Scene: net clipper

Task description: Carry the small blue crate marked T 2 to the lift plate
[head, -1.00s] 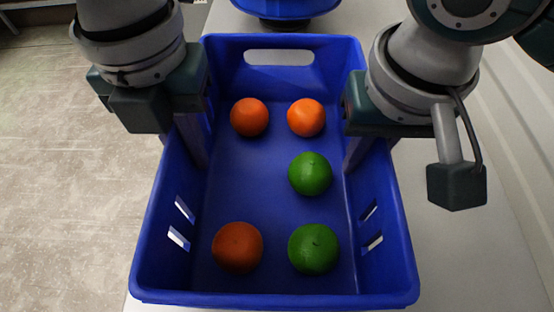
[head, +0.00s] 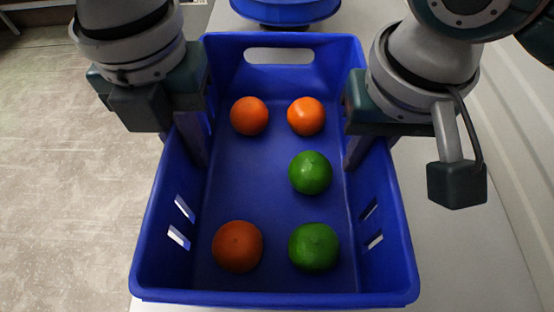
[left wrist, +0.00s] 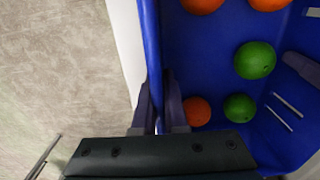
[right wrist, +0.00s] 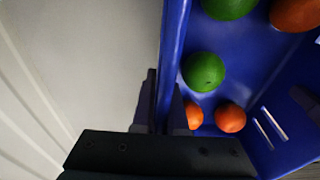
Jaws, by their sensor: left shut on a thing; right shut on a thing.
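A blue crate (head: 270,190) fills the middle of the head view, with three orange fruits and two green fruits on its floor. No T 2 mark is readable on it. My left gripper (head: 190,140) is shut on the crate's left side wall, and the left wrist view shows its fingers (left wrist: 160,105) on both sides of that wall. My right gripper (head: 358,150) is shut on the right side wall; its fingers (right wrist: 163,110) straddle the rim in the right wrist view. The crate looks level. I cannot tell which thing is the lift plate.
A pale surface (head: 455,255) lies below and to the right of the crate. Part of another blue object (head: 285,10) shows beyond the crate's far end. Open tiled floor (head: 70,190) is on the left.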

